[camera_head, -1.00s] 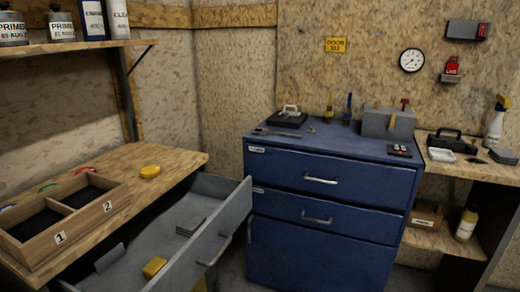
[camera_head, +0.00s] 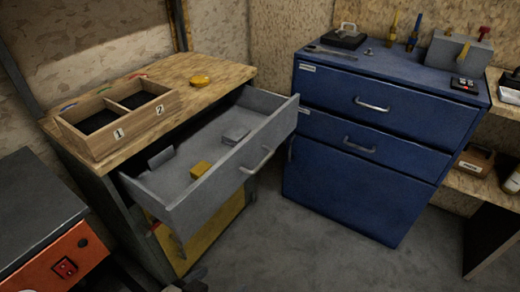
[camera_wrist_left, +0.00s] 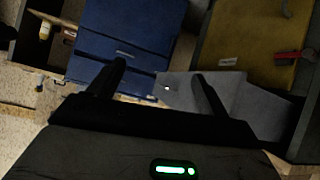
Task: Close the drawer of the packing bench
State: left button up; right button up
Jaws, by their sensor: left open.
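The packing bench (camera_head: 225,72) has a wooden top and stands left of the blue cabinet. Its grey drawer (camera_head: 232,158) is pulled well out, with a bar handle (camera_head: 257,161) on its front. A yellow block (camera_head: 200,169) and small grey pieces (camera_head: 235,135) lie inside. My left gripper (camera_wrist_left: 158,72) is open and empty in the left wrist view, its two dark fingers spread. A grey surface, apparently the drawer (camera_wrist_left: 262,108), shows beyond and beside the fingers; contact cannot be told. My right gripper is not in view.
The blue cabinet (camera_head: 375,150) stands right of the open drawer, with tools on top. A two-compartment wooden tray (camera_head: 150,125) and yellow disc (camera_head: 200,80) are on the bench. An orange-and-black unit (camera_head: 60,262) is at lower left. Grey floor (camera_head: 290,240) is clear ahead.

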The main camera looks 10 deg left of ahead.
aim_at(184, 204)
jog(key=k, duration=0.9)
jog(key=u, duration=1)
jog(key=i, duration=1.05)
jog(key=z, duration=0.1)
